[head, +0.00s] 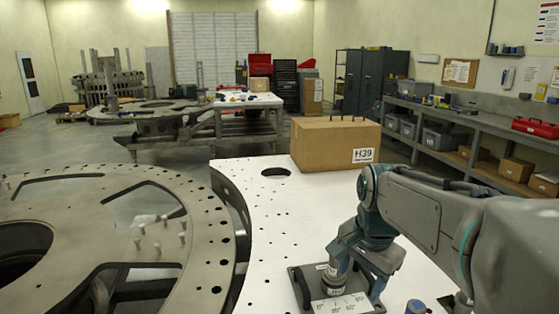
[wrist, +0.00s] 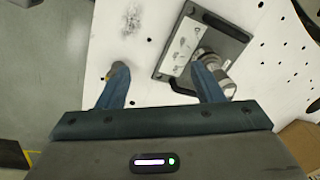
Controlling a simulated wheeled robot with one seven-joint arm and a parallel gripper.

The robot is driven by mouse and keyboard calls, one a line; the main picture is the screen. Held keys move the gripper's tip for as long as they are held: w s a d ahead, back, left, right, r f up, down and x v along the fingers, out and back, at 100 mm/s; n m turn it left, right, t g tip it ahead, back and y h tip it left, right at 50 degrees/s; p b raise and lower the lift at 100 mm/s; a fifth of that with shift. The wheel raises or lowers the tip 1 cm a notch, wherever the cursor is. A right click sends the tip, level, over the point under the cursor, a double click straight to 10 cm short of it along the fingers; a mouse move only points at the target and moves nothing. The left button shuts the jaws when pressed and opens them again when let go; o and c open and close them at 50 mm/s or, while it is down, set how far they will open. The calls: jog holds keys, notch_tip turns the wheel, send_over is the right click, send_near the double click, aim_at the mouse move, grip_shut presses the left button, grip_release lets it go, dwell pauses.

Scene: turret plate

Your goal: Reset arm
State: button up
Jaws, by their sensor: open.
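My arm reaches in from the right in the head view, with my gripper (head: 358,272) pointing down over the white table (head: 275,225). A silver cylindrical fitting (head: 333,280) stands on the plate. In the wrist view the right finger overlaps this fitting (wrist: 222,72); I cannot tell whether they touch.
A cardboard box (head: 320,145) marked H39 stands at the table's back. A large grey ring plate (head: 205,225) with several upright pegs is at left. A shelf with bins (head: 460,130) lines the right wall. The table's middle left is clear apart from holes.

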jog(key=s+f+n+t, duration=0.1)
jog(key=s+f+n, duration=0.6)
jog(key=s+n, duration=0.3)
jog(key=shift+s, duration=1.05)
jog(key=shift+a, duration=0.15)
